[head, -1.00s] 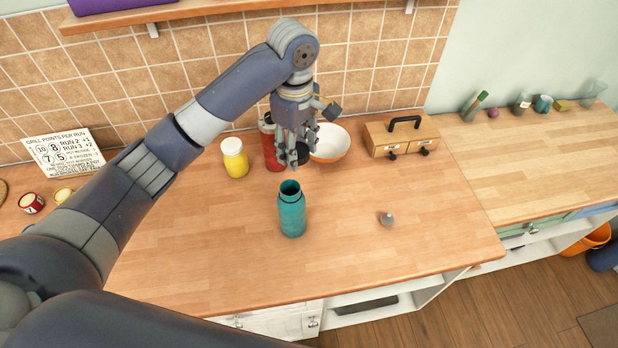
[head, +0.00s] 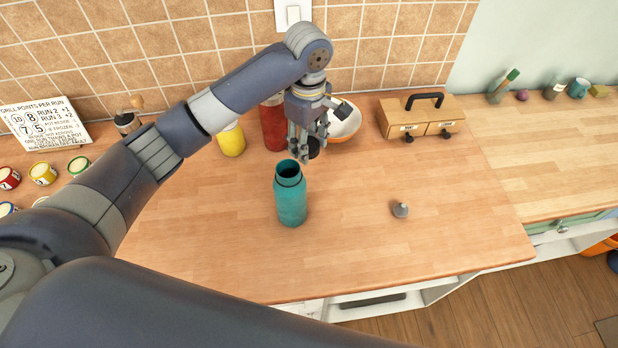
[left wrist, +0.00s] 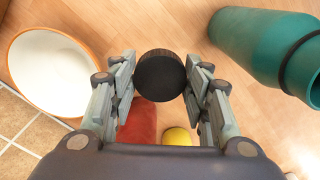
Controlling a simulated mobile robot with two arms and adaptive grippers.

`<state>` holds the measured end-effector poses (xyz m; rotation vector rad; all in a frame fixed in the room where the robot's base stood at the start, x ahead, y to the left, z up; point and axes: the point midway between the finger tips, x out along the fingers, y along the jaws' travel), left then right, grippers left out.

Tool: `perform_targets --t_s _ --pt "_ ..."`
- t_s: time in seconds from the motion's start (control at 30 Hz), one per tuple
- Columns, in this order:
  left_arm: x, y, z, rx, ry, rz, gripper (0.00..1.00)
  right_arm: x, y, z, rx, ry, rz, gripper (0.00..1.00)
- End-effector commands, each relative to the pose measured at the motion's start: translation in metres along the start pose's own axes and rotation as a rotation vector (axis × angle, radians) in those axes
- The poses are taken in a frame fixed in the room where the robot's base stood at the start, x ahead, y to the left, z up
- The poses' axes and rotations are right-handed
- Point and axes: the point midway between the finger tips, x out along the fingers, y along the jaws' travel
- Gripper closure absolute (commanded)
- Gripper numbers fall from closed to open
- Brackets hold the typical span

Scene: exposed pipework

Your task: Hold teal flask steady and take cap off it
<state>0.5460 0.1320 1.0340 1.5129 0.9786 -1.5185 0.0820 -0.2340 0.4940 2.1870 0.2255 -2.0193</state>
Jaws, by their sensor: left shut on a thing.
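The teal flask (head: 290,198) stands upright on the wooden counter, its dark mouth open with no cap on it. It also shows in the left wrist view (left wrist: 262,50) at the upper right. My left gripper (head: 307,148) is behind the flask and slightly to its right, apart from it. It is shut on the round black cap (left wrist: 160,77), which sits between the fingertips in the left wrist view. In the head view the cap (head: 315,147) is partly hidden by the fingers. My right gripper is not in view, and nothing holds the flask.
A red container (head: 273,125), a yellow jar (head: 231,141) and a white-orange bowl (head: 345,122) stand behind, near the tiled wall. A wooden drawer box (head: 420,116) is at the back right. A small grey object (head: 400,209) lies right of the flask. The counter's front is mostly clear.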

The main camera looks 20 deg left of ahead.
Motion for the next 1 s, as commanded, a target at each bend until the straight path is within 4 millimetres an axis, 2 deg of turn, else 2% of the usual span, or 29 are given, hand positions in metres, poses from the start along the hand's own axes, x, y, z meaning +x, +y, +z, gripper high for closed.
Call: perform_targets --t_s 0.13,0.3,0.47,0.63,0.77,1.0 --pt "0.023 -0.002 -0.001 -0.002 0.001 -0.005 0.85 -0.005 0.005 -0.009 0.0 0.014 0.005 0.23" --pt "0.052 -0.002 -0.001 -0.001 0.001 -0.004 0.85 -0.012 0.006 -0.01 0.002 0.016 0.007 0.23" --pt "0.067 -0.001 -0.001 0.0 0.002 -0.003 0.85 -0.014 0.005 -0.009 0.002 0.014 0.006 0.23" --pt "0.092 -0.001 0.0 -0.001 0.001 -0.004 0.85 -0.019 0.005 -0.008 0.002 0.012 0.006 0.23" --pt "0.101 0.0 0.0 0.0 0.001 0.0 0.85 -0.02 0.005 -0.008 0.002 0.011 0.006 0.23" --pt "0.102 0.0 0.0 0.001 0.001 0.0 0.85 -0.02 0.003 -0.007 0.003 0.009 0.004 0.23"
